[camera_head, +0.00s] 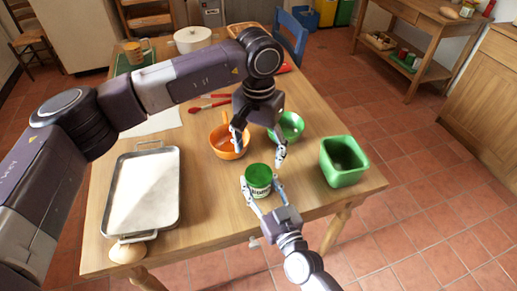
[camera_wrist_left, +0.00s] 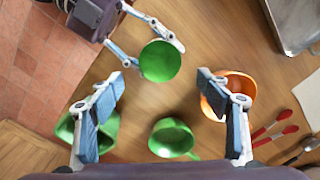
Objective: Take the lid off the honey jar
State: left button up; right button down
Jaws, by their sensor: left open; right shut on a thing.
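The honey jar (camera_head: 259,190) stands near the front edge of the wooden table, with a pale, printed body. Its round green lid (camera_head: 259,173) is on top. The lid also shows from above in the left wrist view (camera_wrist_left: 160,61). My right gripper (camera_head: 258,193) is shut on the jar from the front, with one finger on each side of the body. My left gripper (camera_head: 259,150) is open and empty, pointing down above the table behind the jar. In the left wrist view its fingers (camera_wrist_left: 165,115) are spread wide, with the lid beyond them.
An orange bowl (camera_head: 229,153) and a green bowl (camera_head: 292,125) stand behind the jar. A square green container (camera_head: 344,160) is at the right. A metal tray (camera_head: 129,200) lies at the left. Red-handled utensils (camera_head: 208,106) lie farther back.

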aim_at(258, 173)
pick_arm(q)
notch_tip(258, 173, down, 8)
jog(key=shift+r, duration=0.1)
dwell(0.4)
